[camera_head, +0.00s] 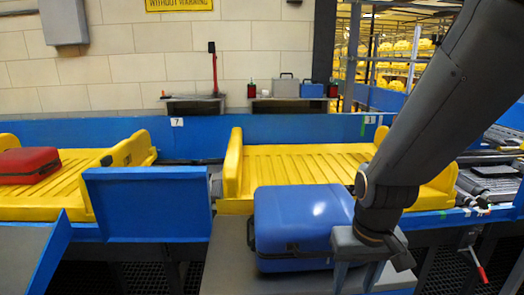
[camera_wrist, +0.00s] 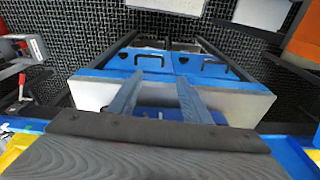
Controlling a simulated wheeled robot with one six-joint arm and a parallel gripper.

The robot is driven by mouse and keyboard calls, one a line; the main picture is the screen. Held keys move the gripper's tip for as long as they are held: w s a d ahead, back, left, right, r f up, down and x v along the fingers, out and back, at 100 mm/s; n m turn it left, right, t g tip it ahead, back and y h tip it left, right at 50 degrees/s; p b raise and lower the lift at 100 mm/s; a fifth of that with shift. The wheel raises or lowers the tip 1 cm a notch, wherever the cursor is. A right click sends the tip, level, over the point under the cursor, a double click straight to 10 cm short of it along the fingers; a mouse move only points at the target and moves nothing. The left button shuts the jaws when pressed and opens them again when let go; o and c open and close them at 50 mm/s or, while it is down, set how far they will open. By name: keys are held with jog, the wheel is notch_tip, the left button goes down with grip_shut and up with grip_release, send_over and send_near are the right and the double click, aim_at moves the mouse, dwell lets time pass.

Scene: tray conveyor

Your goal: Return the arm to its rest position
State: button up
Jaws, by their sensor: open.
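My gripper (camera_head: 357,276) is at the lower right of the head view, at the end of my dark arm reaching down from the upper right. Its two grey fingers point down and stand apart with nothing between them. In the wrist view the two fingers (camera_wrist: 158,84) are also spread and empty. A blue suitcase (camera_head: 298,215) lies on a grey surface just left of the gripper, its right end partly hidden by my arm. I cannot tell whether the gripper touches it.
Yellow trays stand on the blue-sided conveyor behind; the left one (camera_head: 75,196) carries a red suitcase (camera_head: 28,165), and the middle one (camera_head: 300,165) shows bare slats. A blue panel (camera_head: 148,204) stands left of the suitcase. The wrist view shows a blue-topped unit (camera_wrist: 110,62) with dark handles.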

notch_tip(320, 180, down, 12)
jog(key=g+b, duration=0.1)
jog(key=b, duration=0.9)
jog(key=shift+w+r, duration=0.15)
jog(key=shift+r, duration=0.05)
